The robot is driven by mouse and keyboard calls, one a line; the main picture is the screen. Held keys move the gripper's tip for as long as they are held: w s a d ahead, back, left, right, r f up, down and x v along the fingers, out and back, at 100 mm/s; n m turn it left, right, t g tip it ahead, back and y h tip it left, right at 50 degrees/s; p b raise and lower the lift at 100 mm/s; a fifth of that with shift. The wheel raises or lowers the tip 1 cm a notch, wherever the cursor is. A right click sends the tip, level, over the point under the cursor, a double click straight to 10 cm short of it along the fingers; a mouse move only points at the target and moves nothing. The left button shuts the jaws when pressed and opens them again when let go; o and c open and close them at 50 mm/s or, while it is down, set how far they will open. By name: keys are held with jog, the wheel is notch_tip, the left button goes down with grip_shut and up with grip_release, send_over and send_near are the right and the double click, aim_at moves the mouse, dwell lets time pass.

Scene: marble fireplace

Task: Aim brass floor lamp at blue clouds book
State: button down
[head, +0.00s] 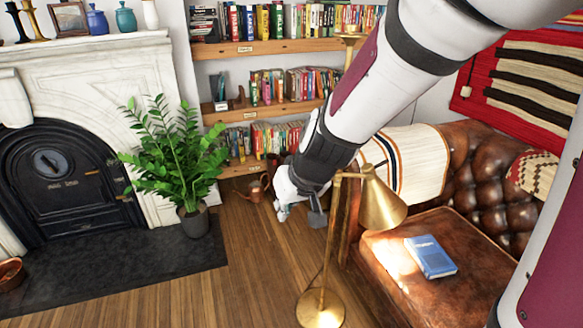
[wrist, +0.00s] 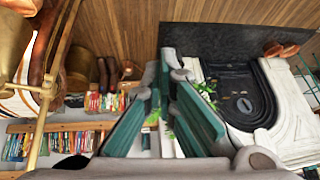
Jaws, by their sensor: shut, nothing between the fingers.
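The brass floor lamp stands on a round base on the wood floor, and its cone shade (head: 382,204) hangs tilted downward over the front of the leather sofa. The blue clouds book (head: 430,257) lies flat on the seat, right of and below the shade in the head view. A bright patch of light falls on the seat left of the book. My gripper (head: 284,212) is left of the lamp's upper pole, apart from the shade, and partly hidden by my wrist. The wrist view shows its teal fingers (wrist: 163,84) shut and empty, with the lamp's brass pole (wrist: 44,105) at far left.
The brown sofa (head: 455,225) fills the right side. A potted plant (head: 180,160) and a marble fireplace (head: 100,75) are at left. A copper watering can (head: 255,188) sits before the bookshelves (head: 280,110). Open wood floor (head: 250,265) lies left of the lamp.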

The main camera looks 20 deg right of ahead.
jog(key=w+d+f+n+h+b, duration=0.1)
jog(key=w+d+f+h+b, duration=0.25)
jog(key=f, duration=0.55)
jog(key=w+d+f+n+t+h+b, duration=0.1)
jog(key=w+d+f+h+b, duration=0.25)
jog(key=f, duration=0.45)
jog(key=w+d+f+h+b, duration=0.3)
jog(key=w+d+f, duration=0.15)
jog(key=f, duration=0.45)
jog(key=w+d+n+t+h+b, duration=0.2)
jog(key=w+d, duration=0.4)
jog(key=d, duration=0.4)
jog(key=w+d+r+n+t+h+b, duration=0.1)
jog(key=w+d+n+h+b, duration=0.1)
jog(key=w+d+h+b, duration=0.2)
jog(key=w+d+b, duration=0.3)
jog(key=d, duration=0.3)
jog(key=shift+w+d+t+h, duration=0.15)
jog(key=shift+d+t+h, duration=0.15)
jog(key=shift+d+t, duration=0.1)
